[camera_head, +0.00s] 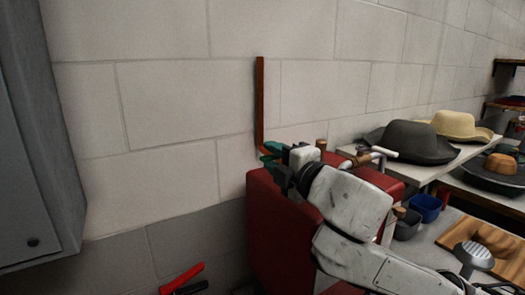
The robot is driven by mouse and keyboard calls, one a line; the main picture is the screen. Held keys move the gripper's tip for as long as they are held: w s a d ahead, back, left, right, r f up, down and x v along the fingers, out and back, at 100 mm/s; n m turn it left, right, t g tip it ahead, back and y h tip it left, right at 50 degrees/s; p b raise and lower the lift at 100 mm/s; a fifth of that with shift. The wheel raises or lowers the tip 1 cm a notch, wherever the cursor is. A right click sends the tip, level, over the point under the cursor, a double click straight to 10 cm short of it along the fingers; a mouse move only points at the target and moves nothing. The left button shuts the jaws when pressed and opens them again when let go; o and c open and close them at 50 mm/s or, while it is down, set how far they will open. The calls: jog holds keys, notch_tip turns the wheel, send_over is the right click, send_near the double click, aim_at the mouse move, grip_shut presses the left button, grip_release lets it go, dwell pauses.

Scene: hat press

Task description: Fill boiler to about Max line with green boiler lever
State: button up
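The red boiler (262,225) stands against the wall in the lower middle. A tall copper-brown pipe (260,105) rises from its back left. A small green part (273,147), which looks like the green boiler lever, shows at the boiler's top left, right at the end of my arm. My gripper (275,163) is at this green part. The fingers are small, dark and partly hidden by my wrist, so I cannot tell whether they are closed on it. No Max line is readable in this view.
Brass and pale fittings (362,159) stick up from the boiler top, right of my gripper. A dark hat (410,143) and a tan hat (460,126) sit on a shelf at the right. A blue cup (426,207) stands below. A grey cabinet (35,150) is at the left.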

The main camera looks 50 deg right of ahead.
jog(key=shift+w+d, duration=0.1)
jog(key=shift+w, duration=0.15)
grip_shut()
dwell(0.6)
